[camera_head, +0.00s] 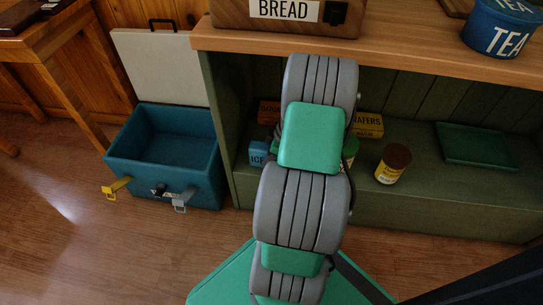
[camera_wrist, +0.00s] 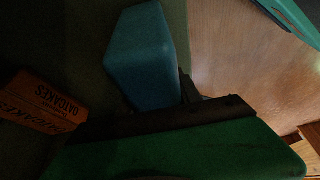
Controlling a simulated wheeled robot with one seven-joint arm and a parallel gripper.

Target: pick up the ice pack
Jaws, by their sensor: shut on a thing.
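The ice pack (camera_head: 257,153) is a small blue block with "ICE" lettering on the lower shelf of the green cabinet, partly hidden by my arm in the head view. In the wrist view the ice pack (camera_wrist: 142,55) is a plain blue block at the upper middle, right at the jaws. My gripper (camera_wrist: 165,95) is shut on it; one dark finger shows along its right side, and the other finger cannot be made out. In the head view my arm hides the gripper.
An orange oatcakes box (camera_wrist: 45,103) lies close left of the ice pack in the wrist view. The wafers box (camera_head: 368,124), a brown-lidded jar (camera_head: 393,164) and a green tray (camera_head: 478,146) share the shelf. An open teal cooler (camera_head: 213,170) stands on the floor to the left.

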